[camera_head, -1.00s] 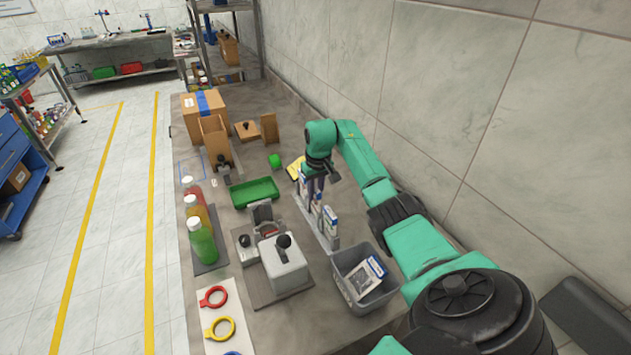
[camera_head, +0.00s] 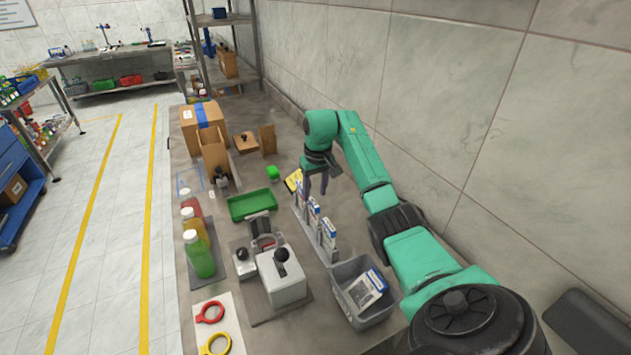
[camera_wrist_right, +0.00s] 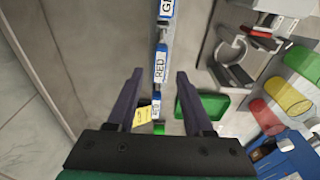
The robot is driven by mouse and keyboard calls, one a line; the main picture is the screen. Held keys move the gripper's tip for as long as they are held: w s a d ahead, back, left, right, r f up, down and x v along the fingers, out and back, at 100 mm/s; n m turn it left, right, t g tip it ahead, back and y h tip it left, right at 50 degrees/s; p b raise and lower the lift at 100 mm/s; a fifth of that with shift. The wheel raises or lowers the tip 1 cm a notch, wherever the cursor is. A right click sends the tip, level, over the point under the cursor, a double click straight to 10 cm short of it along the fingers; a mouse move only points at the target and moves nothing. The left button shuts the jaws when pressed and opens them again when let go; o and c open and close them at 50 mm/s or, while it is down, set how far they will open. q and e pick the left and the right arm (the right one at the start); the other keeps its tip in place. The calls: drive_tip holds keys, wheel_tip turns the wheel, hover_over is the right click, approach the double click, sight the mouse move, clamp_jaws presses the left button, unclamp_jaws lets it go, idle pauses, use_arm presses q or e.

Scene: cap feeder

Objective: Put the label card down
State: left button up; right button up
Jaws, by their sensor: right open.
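Several label cards stand upright in a row in a narrow grey rack (camera_head: 312,237). One card (camera_head: 329,238) is at its near end and another (camera_head: 314,213) is in the middle. In the right wrist view a card marked RED (camera_wrist_right: 160,67) shows between and below the fingers, with a card starting with G (camera_wrist_right: 166,9) above it in the picture. My right gripper (camera_head: 316,192) is open and empty, its fingers pointing down over the far part of the rack. My left gripper is out of view.
A grey bin (camera_head: 342,297) holding more cards stands near the rack. A green tray (camera_head: 252,206), a grey machine (camera_head: 282,278) and several bottles (camera_head: 199,256) are to the left.

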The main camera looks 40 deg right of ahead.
drive_tip(key=r, duration=0.5)
drive_tip(key=shift+s+a+r+b, duration=0.1)
drive_tip(key=shift+s+a+b, duration=0.05)
drive_tip(key=shift+s+b, duration=0.2)
drive_tip(key=shift+r, duration=0.1)
